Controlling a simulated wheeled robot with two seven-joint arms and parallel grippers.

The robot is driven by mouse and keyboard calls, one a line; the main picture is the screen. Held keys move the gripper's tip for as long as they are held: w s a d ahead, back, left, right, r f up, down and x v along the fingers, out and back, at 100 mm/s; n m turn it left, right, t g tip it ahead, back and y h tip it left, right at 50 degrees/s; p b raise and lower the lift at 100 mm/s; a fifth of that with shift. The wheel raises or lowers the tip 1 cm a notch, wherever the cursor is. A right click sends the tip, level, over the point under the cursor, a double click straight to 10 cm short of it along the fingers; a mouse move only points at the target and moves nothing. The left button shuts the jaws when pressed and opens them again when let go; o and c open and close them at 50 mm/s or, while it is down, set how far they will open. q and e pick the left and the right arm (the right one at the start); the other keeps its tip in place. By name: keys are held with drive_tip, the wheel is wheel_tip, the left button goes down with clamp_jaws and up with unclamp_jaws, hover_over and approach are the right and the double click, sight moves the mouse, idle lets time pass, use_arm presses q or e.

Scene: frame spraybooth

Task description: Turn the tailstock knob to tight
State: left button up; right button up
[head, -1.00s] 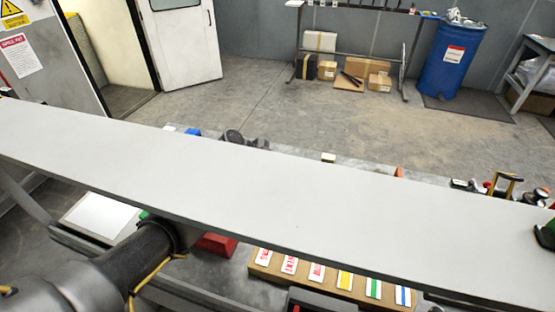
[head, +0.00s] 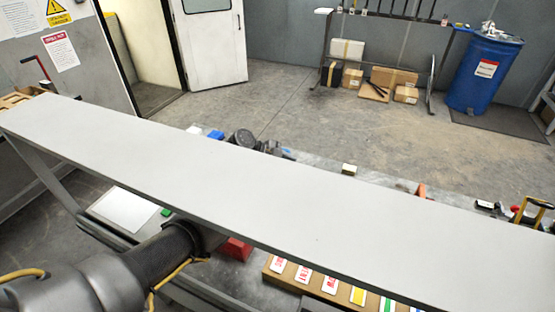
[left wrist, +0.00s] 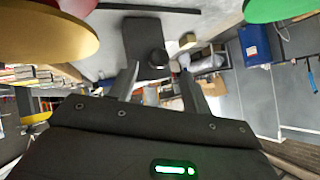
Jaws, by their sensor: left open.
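My left gripper (left wrist: 160,90) shows in the left wrist view with its two fingers apart and nothing between the tips that I can see held. Beyond the fingers is a dark round knob-like part (left wrist: 157,60) near a dark block (left wrist: 146,32); I cannot tell if it is the tailstock knob. A yellow disc (left wrist: 45,32) and a green disc (left wrist: 275,8) are close to the camera at the upper corners. In the head view my left arm reaches under a long grey panel (head: 250,200), which hides the gripper. The tailstock is not identifiable there. My right gripper is not in view.
The panel crosses the whole head view above a bench. A box with coloured labels (head: 275,268), a red object (head: 236,249) and a white sheet (head: 125,211) lie below it.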

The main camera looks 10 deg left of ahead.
use_arm(q)
drive_tip(key=v, duration=0.6)
drive_tip(key=shift+s+a, duration=0.1)
drive_tip(key=shift+a, duration=0.05)
